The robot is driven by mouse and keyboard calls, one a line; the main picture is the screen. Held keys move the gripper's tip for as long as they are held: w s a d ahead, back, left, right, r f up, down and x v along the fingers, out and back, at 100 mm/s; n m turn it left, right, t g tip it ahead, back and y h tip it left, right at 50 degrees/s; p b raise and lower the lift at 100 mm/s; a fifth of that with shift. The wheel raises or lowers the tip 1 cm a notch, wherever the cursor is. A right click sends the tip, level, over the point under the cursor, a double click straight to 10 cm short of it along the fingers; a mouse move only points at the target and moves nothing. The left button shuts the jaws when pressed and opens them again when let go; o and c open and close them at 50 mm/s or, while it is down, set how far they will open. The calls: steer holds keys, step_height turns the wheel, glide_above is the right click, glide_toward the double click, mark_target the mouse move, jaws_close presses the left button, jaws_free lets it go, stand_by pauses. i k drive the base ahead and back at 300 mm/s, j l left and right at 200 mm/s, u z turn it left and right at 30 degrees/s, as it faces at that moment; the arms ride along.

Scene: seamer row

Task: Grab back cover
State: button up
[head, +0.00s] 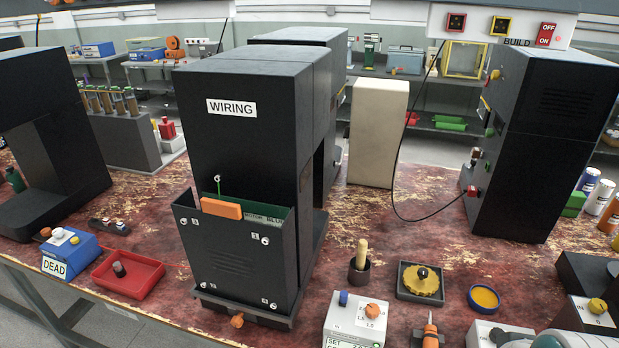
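The back cover (228,265) is a black panel with vent slots, low on the near face of the tall black machine (245,150) labelled WIRING. Small numbered light fasteners sit near its corners. Its top edge stands out from the machine, leaving an open gap. In the gap I see a green board edge (264,216) with partly readable lettering and an orange block (221,208). I cannot tell whether the cover is loose. My gripper is not in view; a grey rounded part at the bottom right edge may belong to my arm.
A red tray (128,275) and a blue box marked DEAD (69,255) lie left of the cover. An orange knob (237,320) is below it. A grey control box (355,320), a cup with a wooden handle (359,268) and a yellow gear tray (420,283) stand to the right.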

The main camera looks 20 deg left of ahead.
mark_target(224, 251)
steer(key=k+j+u, duration=0.1)
steer(key=j+u, duration=0.85)
steer(key=k+l, duration=0.05)
steer(key=l, duration=0.05)
